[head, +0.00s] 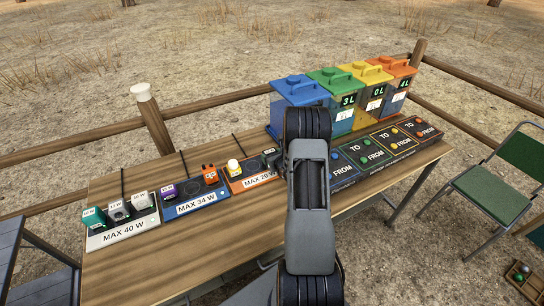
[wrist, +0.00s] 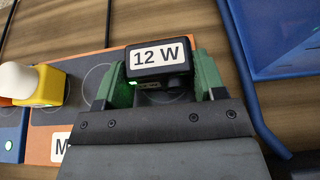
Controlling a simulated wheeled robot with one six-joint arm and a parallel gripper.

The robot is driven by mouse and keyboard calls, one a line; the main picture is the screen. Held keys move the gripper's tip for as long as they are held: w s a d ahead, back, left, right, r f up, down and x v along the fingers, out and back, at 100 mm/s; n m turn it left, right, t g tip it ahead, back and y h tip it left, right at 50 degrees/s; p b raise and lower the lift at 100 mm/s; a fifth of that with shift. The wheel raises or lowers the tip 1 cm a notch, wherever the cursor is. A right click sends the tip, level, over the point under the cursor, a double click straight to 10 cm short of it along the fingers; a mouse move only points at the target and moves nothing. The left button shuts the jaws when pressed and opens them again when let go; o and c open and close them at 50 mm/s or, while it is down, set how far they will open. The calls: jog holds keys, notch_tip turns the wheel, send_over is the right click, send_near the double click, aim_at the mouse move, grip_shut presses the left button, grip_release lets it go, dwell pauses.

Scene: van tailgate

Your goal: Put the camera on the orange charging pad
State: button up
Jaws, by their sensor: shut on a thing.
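My gripper (wrist: 163,88) is shut on a dark block labelled 12 W (wrist: 160,54), one green finger on each side. The block is likely the camera, but its lens is not visible. The block is at the right part of the orange charging pad (wrist: 42,140), over or on a round mark; I cannot tell whether it touches. In the head view the orange charging pad (head: 236,186) lies right of the blue pad, and my arm hides its right end and most of the gripper. A yellow and white device (head: 234,167) sits on the orange pad's left spot.
A blue pad (head: 182,209) marked MAX 34 W holds a purple and an orange device. A white pad (head: 106,239) marked MAX 40 W holds several devices. Lidded bins, the blue one (head: 300,90) nearest, stand at the back right. The table's front edge (head: 180,288) is clear.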

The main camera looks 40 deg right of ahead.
jog(key=shift+f, duration=0.15)
jog(key=o, duration=1)
